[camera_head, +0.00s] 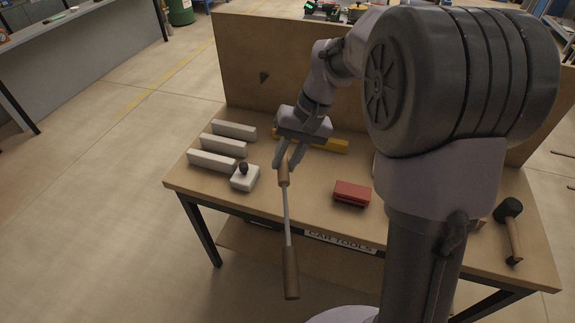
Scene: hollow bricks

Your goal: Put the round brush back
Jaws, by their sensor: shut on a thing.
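The round brush (287,225) has a brown wooden handle at its upper end, a thin grey rod and a dark brown cylindrical head at its lower end. My gripper (287,165) is shut on the handle. The brush slants down toward the camera, with its head showing past the front edge of the wooden table (320,210). The handle's top is partly hidden by the fingers. I cannot tell how high the brush is above the table.
Several things lie on the table: three pale bars (224,145), a white block with a dark knob (244,178), a yellow bar (325,145), a red block (352,192) and a black-headed mallet (511,225). A backboard (290,85) with a dark hook-like piece (264,77) stands behind.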

